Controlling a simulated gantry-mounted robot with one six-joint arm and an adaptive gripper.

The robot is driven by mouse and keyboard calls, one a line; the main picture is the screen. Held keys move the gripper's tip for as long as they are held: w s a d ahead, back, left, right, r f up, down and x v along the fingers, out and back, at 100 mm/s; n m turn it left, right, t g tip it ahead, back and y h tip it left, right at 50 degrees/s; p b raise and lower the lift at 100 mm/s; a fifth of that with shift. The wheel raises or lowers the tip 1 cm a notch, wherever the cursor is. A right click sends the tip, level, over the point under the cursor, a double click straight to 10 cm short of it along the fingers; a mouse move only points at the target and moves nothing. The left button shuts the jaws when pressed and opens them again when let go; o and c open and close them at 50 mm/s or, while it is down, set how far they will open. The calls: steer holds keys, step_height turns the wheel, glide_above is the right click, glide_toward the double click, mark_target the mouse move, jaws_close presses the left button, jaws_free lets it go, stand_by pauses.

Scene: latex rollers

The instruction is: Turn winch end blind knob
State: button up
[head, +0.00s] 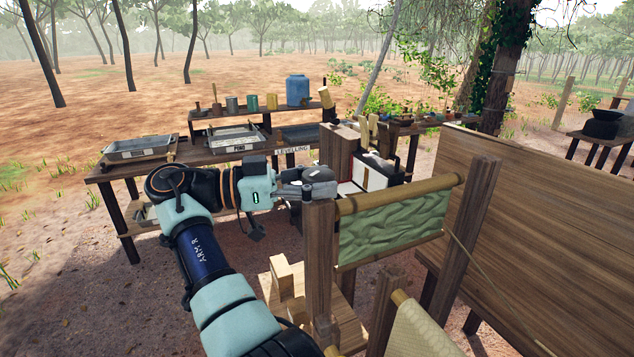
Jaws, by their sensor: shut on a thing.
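A green crinkled blind (392,229) hangs from a tan wooden roller (400,194) between two wooden posts. My gripper (322,183) reaches in from the left, at the top of the near left post (320,250), by the roller's left end. Its grey fingers are closed at that end, and the knob itself is hidden behind the fingers and post. The grip appears to be on the winch end blind knob, though I cannot see the contact.
A second, cream blind (425,330) hangs low in front. A plank wall (565,220) stands at right. Behind my arm, a workbench (190,157) holds metal trays, with cans and a blue drum (298,90) on a shelf. A red-and-white box (368,172) stands behind the post.

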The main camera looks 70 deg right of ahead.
steer(key=shift+d+f, duration=0.1)
steer(key=shift+f, duration=0.1)
steer(key=o, duration=1.2)
steer(key=shift+s, duration=0.15)
steer(key=shift+c, duration=0.2)
steer(key=shift+r, duration=0.1)
steer(key=shift+r+p, duration=0.15)
steer(key=shift+p, duration=0.2)
